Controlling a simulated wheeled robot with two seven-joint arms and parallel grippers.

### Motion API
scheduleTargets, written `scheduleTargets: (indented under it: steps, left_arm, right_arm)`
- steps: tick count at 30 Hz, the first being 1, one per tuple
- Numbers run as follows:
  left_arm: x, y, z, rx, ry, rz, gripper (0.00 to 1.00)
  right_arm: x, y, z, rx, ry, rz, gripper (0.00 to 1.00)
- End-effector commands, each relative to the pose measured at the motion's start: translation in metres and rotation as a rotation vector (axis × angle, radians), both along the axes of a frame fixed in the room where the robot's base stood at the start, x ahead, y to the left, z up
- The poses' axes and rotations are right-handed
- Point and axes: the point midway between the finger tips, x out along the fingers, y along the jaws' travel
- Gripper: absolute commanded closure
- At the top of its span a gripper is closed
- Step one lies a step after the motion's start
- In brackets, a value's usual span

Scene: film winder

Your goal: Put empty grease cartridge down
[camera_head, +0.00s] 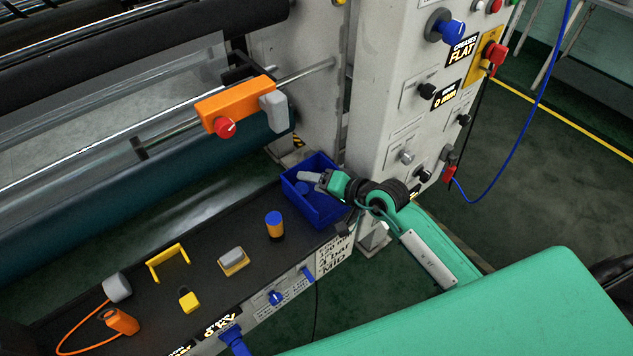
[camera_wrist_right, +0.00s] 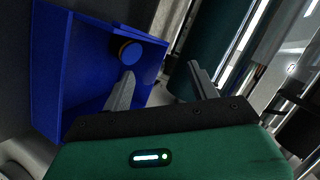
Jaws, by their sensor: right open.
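A blue-capped cartridge (camera_wrist_right: 131,52) with a dark and yellowish band lies inside the blue bin (camera_wrist_right: 55,75) in the right wrist view. In the head view its blue end (camera_head: 303,188) shows inside the bin (camera_head: 322,212), partly under my gripper. My right gripper (camera_head: 306,177) reaches over the bin from the right. In the wrist view its two fingers (camera_wrist_right: 161,72) are spread apart with nothing between them. One finger overlaps the bin's inside and the other is beyond its edge. A second blue-topped cartridge (camera_head: 275,226) with an orange band stands upright on the dark shelf. My left gripper is out of view.
The dark shelf (camera_head: 205,235) also holds a yellow handle (camera_head: 168,262), a grey-and-yellow block (camera_head: 233,261), a yellow item (camera_head: 188,299) and an orange corded tool (camera_head: 121,321). The control panel (camera_head: 385,100) rises close behind the bin. An orange unit (camera_head: 236,105) sits on the rail above.

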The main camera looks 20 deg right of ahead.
Motion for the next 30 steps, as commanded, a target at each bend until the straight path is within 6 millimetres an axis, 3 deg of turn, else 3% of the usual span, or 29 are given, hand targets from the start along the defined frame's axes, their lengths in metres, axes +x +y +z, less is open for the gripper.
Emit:
scheduleTargets:
  steps: [15,21,30]
  left_arm:
    - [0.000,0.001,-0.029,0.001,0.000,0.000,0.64]
    - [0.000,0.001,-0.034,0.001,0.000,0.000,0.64]
    - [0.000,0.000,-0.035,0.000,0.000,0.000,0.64]
  right_arm:
    - [-0.070,-0.053,0.035,-0.004,0.001,0.002,0.40]
    - [-0.085,-0.064,0.045,-0.001,0.001,0.000,0.40]
    - [-0.088,-0.067,0.049,0.002,0.000,0.000,0.40]
